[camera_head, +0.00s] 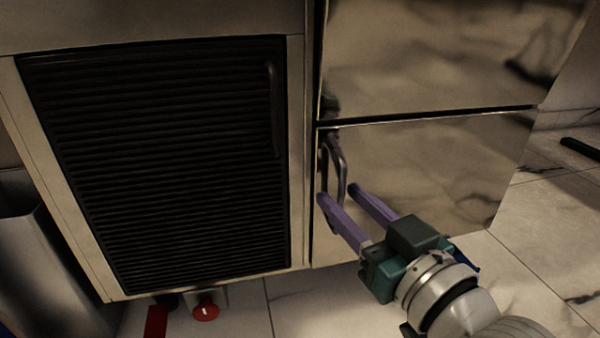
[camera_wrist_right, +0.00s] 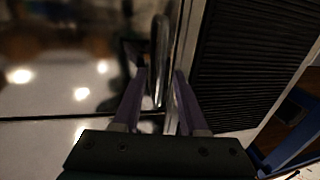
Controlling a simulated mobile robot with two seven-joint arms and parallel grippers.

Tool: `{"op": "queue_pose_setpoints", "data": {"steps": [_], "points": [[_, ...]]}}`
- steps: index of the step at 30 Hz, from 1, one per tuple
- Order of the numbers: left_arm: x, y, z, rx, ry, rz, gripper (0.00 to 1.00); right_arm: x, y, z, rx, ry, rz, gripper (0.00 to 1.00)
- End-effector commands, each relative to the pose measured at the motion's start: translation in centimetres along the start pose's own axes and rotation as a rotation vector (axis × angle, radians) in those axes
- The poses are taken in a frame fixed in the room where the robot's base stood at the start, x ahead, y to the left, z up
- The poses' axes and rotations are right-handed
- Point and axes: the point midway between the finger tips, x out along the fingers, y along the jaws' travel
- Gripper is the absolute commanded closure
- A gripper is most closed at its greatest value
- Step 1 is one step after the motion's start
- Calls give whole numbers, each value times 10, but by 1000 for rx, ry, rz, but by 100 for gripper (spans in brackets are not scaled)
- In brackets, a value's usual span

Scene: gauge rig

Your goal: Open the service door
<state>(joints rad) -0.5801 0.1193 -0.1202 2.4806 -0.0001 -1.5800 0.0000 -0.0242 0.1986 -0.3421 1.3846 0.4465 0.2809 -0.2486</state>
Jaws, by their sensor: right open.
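A polished steel door panel (camera_head: 450,175), lower right of the cabinet front, has an upright bar handle (camera_head: 341,165) near its left edge. A dark louvered door (camera_head: 150,170) with a slim dark upright handle (camera_head: 272,105) is to its left. Which is the service door is not marked. My right gripper (camera_head: 338,193) has purple fingers, spread open and pointing at the steel door's handle. In the right wrist view the handle (camera_wrist_right: 160,62) runs upright between the two fingertips (camera_wrist_right: 160,75); contact cannot be told. Both doors look shut. My left gripper is not in view.
Another steel panel (camera_head: 430,55) sits above the lower one, with a dark gap between. A red round knob (camera_head: 206,309) is at floor level under the louvered door. A grey metal bin (camera_head: 45,265) stands at left. The tiled floor (camera_head: 545,220) at right is mostly clear.

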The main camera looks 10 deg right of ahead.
Motion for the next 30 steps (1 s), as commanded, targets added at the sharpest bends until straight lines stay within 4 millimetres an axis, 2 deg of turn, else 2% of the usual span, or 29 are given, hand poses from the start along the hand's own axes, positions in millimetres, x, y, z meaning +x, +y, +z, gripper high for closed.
{"op": "queue_pose_setpoints", "data": {"steps": [3,14,30], "points": [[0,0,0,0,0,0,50,0,0,0,0,0,0,60],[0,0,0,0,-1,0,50,0,0,0,0,0,0,100],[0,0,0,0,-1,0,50,-1,0,0,0,0,0,100]]}}
